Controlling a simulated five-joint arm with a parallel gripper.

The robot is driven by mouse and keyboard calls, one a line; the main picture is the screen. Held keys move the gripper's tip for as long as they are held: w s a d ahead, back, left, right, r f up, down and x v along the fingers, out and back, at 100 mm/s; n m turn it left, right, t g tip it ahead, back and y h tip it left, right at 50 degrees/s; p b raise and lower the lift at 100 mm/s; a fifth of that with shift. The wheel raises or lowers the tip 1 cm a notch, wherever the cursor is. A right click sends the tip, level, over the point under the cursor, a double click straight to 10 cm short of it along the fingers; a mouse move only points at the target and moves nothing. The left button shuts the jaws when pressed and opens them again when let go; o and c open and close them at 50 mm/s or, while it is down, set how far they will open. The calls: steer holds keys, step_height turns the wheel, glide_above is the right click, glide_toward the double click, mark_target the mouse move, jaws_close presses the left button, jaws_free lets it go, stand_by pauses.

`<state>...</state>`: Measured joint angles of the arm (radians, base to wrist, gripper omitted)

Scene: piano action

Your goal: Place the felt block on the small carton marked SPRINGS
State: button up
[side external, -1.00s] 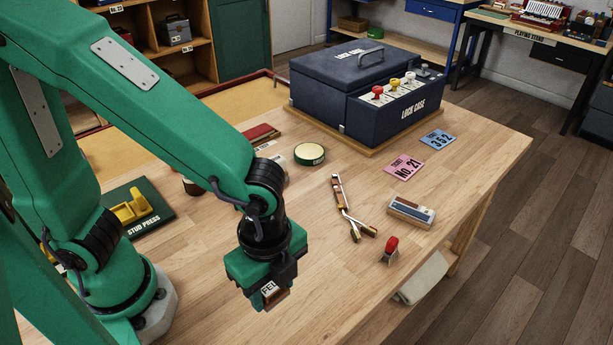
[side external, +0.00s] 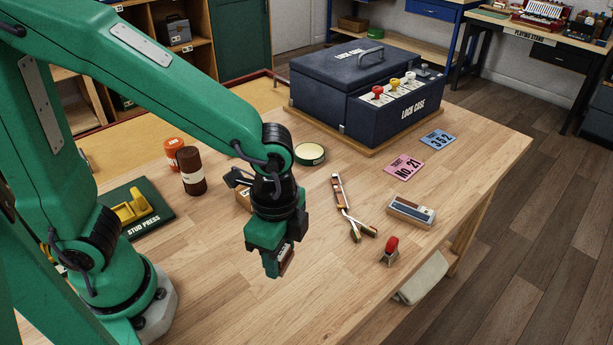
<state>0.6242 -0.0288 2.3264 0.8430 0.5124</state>
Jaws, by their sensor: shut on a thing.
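My gripper (side external: 277,270) is in the middle front of the side external view, pointing down above the wooden table. It is shut on the felt block (side external: 287,262), a small reddish-brown block with a pale label, mostly hidden by the jaws. A small brown carton (side external: 243,199) shows just left of and behind my wrist, partly covered by it. Its marking cannot be read, so I cannot tell whether it is the SPRINGS one. My gripper is in front of it in the picture, apart from it.
A brown bottle (side external: 192,172) and an orange jar (side external: 174,151) stand left of the carton. The stud press (side external: 127,209) is at left. A round tin (side external: 310,154), a hinged tool (side external: 345,207) and a red-handled stamp (side external: 391,249) lie right. The front table is clear.

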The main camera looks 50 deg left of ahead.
steer(key=w+a+r+n, duration=0.2)
steer(key=w+a+n, duration=0.2)
steer(key=a+n, duration=0.35)
steer(key=w+a+r+n, duration=0.1)
steer(key=w+a+n, duration=0.3)
steer(key=a+n, duration=0.3)
steer(key=shift+m, duration=0.75)
steer(key=w+a+f, duration=0.1)
steer(key=a+f, duration=0.1)
steer(key=a, duration=0.2)
steer(key=w+a+f, duration=0.1)
steer(key=a+f, duration=0.1)
steer(key=a, duration=0.2)
steer(key=w+a+f, duration=0.1)
steer(key=a+f, duration=0.1)
steer(key=a, duration=0.2)
steer(key=shift+w+f, duration=0.1)
steer(key=shift+f, duration=0.2)
steer(key=shift+f, duration=0.1)
steer(key=shift+f, duration=1.9)
steer(key=shift+f, duration=0.15)
steer(key=o, duration=1)
